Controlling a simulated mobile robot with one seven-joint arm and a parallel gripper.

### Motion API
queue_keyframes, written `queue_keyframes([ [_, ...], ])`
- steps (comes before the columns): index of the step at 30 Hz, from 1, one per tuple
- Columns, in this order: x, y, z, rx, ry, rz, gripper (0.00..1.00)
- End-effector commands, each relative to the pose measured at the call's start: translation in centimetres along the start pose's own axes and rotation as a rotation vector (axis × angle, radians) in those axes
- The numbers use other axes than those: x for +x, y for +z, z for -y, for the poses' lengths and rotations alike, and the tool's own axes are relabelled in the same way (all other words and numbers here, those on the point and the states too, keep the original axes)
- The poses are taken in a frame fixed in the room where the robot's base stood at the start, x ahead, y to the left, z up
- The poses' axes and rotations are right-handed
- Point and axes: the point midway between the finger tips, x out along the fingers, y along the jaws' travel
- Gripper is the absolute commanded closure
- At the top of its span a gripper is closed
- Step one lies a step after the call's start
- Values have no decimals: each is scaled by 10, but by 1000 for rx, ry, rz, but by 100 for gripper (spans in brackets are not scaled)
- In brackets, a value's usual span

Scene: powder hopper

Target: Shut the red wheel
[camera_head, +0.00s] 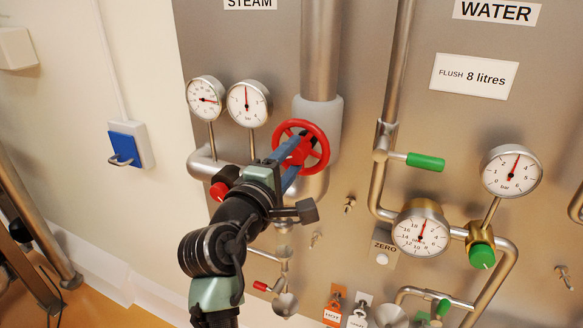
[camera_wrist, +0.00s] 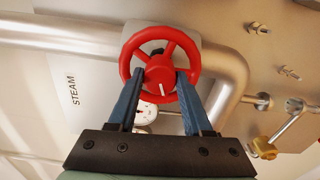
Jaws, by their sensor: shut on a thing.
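The red wheel (camera_head: 302,147) is a spoked handwheel on the steam pipework, in the middle of the head view. In the wrist view the red wheel (camera_wrist: 160,69) is seen face-on, with a white mark on its hub. My gripper (camera_head: 297,150) reaches it from the lower left. In the wrist view the two blue fingers of my gripper (camera_wrist: 161,80) stand on either side of the hub, shut on the wheel. The exact contact at the fingertips is partly hidden in the head view.
Two dial gauges (camera_head: 226,103) stand left of the wheel. A vertical pipe (camera_head: 320,50) rises behind it. A green-handled valve (camera_head: 425,162) and more gauges (camera_head: 512,170) are at the right. Small red-handled and tagged valves (camera_head: 334,305) sit below.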

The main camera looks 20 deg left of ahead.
Motion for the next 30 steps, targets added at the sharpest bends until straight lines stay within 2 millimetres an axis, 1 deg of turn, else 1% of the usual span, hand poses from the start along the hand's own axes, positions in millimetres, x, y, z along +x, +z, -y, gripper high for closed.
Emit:
queue_keyframes([
  [1,0,0,4,45,0,0,100],
  [30,0,-1,5,967,-1,-1,100],
])
